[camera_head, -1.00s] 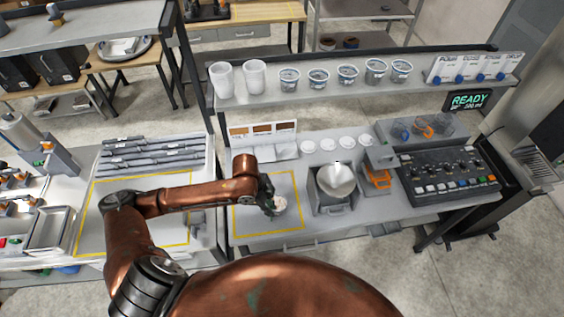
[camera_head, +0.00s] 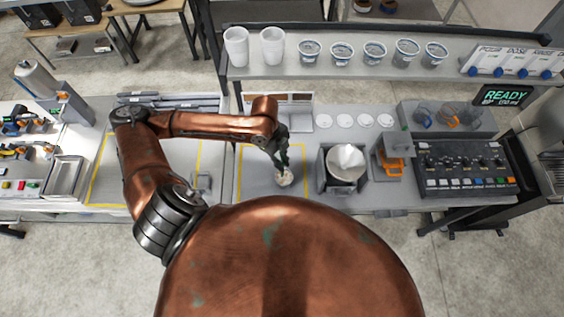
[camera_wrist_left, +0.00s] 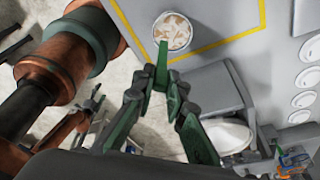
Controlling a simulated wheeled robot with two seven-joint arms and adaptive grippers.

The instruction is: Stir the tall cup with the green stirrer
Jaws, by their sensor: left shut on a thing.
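The tall cup (camera_head: 286,181) stands on the grey counter inside a yellow-outlined square. In the left wrist view the cup (camera_wrist_left: 173,32) is seen from above, with pale foamy, brownish contents. My left gripper (camera_head: 283,160) is over the cup, pointing down. In the wrist view its dark green fingers (camera_wrist_left: 168,88) are shut on the thin green stirrer (camera_wrist_left: 162,62), whose far end reaches the cup's near rim. I cannot tell how deep it goes. My right gripper is not in view.
A machine with a white cone-like top (camera_head: 347,162) stands right of the cup, beside an orange-fitted device (camera_head: 393,160) and a button panel (camera_head: 466,167). The shelf behind carries two white cups (camera_head: 236,46) and several small tubs (camera_head: 341,54). A second yellow-outlined area (camera_head: 165,165) lies left.

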